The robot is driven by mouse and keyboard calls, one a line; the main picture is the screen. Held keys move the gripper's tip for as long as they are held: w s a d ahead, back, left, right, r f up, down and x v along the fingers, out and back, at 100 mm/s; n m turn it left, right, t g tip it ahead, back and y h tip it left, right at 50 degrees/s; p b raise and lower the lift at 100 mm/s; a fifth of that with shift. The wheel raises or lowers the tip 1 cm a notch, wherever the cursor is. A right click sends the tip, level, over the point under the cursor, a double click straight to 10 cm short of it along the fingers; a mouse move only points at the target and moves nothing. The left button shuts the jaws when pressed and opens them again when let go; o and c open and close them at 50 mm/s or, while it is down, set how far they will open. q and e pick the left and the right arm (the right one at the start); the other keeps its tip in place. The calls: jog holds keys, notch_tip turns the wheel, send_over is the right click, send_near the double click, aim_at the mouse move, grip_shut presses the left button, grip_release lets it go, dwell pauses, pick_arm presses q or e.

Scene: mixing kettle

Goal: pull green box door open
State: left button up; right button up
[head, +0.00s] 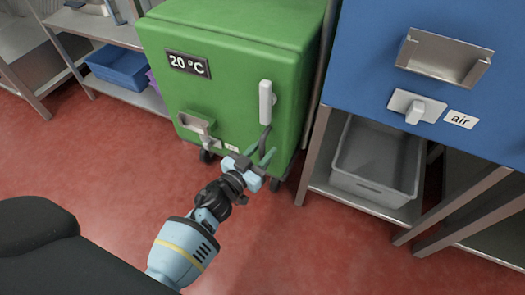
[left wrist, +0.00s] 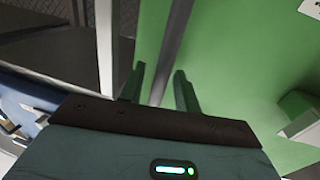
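The green box (head: 225,75) stands on casters with its door shut, as far as I can see. A white upright handle (head: 266,103) is on its right part. My left gripper (head: 267,141) is open in front of the box's lower right part, just below the handle. In the left wrist view its two fingers (left wrist: 160,88) stand apart. A grey strip (left wrist: 174,45) beside green panels shows between and beyond them; I cannot tell whether they touch it. My right gripper is not in view.
A metal bracket (head: 198,125) juts from the box's lower left. A blue cabinet (head: 440,45) with an air valve stands at right, above a grey bin (head: 377,160). A blue crate (head: 120,68) sits on a shelf at left. The red floor in front is clear.

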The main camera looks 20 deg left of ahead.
pick_arm(q)
jog(key=shift+c, duration=0.4)
grip_shut()
